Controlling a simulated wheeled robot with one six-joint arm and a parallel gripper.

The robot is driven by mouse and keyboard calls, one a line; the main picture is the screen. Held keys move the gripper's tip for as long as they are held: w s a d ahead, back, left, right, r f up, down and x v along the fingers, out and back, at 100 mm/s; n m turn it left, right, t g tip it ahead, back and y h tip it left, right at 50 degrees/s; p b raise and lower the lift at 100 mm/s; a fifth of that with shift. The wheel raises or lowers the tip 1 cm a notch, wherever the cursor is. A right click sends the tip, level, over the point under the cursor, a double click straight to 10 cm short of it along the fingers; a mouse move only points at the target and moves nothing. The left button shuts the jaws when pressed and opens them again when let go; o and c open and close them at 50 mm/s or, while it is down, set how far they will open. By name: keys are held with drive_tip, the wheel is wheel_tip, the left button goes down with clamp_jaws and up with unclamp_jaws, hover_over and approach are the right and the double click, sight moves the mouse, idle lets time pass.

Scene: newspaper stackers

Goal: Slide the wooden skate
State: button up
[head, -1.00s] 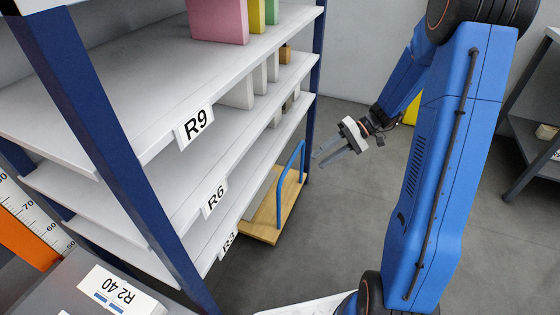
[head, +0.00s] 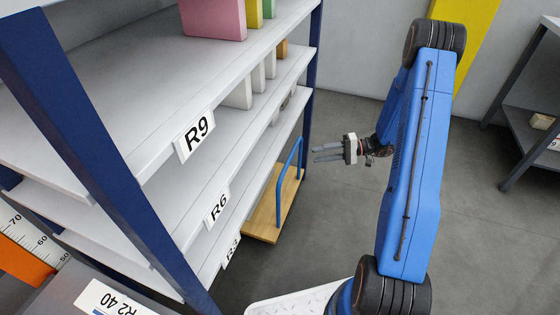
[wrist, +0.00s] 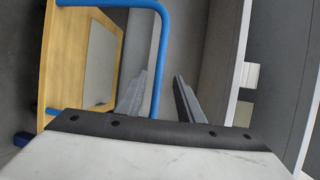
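The wooden skate (head: 262,226) is a flat wooden board with a blue hoop handle (head: 281,188). It stands low by the lower shelf on the right end of the rack, partly hidden by the shelves. In the wrist view the skate (wrist: 88,100) is at the left, with a grey panel on it, and its blue handle (wrist: 160,50) passes near the fingers. My gripper (head: 315,153) is to the right of the handle in the head view, with its two fingers apart and pointing left. In the wrist view the fingers (wrist: 155,92) are spread.
A white shelf rack (head: 150,140) with blue posts fills the left, labelled R9, R6 and R3. Pink, green and yellow blocks (head: 213,18) stand on its top shelf. A dark shelf (head: 535,130) stands at the right. Grey floor (head: 330,210) between them is clear.

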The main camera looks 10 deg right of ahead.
drive_tip(key=x, duration=1.6)
drive_tip(key=shift+a+f, duration=0.15)
drive_tip(key=shift+a, duration=0.1)
drive_tip(key=shift+w, duration=0.1)
clamp_jaws()
